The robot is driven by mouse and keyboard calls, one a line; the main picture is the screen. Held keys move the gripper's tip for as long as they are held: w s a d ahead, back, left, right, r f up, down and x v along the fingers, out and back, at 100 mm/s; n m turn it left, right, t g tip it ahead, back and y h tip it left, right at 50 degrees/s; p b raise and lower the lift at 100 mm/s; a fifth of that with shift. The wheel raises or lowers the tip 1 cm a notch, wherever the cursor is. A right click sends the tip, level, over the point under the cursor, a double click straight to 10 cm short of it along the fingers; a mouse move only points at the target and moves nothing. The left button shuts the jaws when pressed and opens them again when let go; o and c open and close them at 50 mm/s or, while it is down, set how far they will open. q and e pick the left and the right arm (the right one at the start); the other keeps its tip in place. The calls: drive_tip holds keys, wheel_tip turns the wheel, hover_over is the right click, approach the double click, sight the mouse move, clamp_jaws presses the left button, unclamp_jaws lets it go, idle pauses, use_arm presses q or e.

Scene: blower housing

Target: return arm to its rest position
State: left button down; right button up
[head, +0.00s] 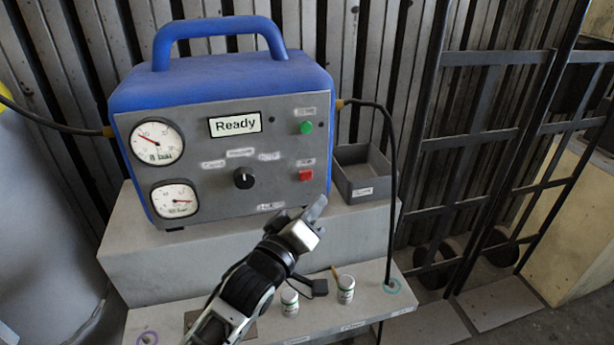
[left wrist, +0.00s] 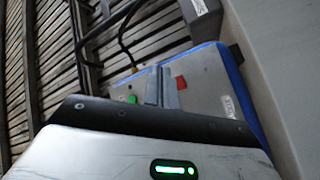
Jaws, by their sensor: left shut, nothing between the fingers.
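My left gripper (head: 316,208) reaches up from the bottom of the head view. It is shut and empty, and its fingertips show in front of the lower right part of the blue blower unit (head: 228,78), below the red button (head: 305,175). The green button (head: 306,127) is above the red one, and the display (head: 235,124) reads "Ready". In the left wrist view the shut fingers (left wrist: 161,88) appear between the green button (left wrist: 131,99) and the red button (left wrist: 181,82). Whether they touch the panel cannot be told. My right gripper is not in view.
A grey open bin (head: 361,178) stands right of the unit on a stepped grey block (head: 150,256). A black cable (head: 391,190) hangs at the right. Dark metal racks (head: 490,150) stand farther right.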

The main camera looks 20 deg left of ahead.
use_arm(q)
drive_tip(key=shift+f, duration=0.1)
drive_tip(key=s+f+m+g, duration=0.7)
drive_tip(key=s+f+m, duration=0.2)
drive_tip(key=s+f, duration=1)
drive_tip(key=shift+s+d+m+g+y, duration=0.4)
drive_tip(key=shift+s, duration=0.75)
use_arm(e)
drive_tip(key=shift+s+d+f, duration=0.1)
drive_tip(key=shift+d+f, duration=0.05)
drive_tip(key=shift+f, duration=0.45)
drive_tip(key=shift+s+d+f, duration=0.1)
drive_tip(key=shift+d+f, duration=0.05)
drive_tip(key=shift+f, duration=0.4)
use_arm(q)
drive_tip(key=shift+a, duration=0.1)
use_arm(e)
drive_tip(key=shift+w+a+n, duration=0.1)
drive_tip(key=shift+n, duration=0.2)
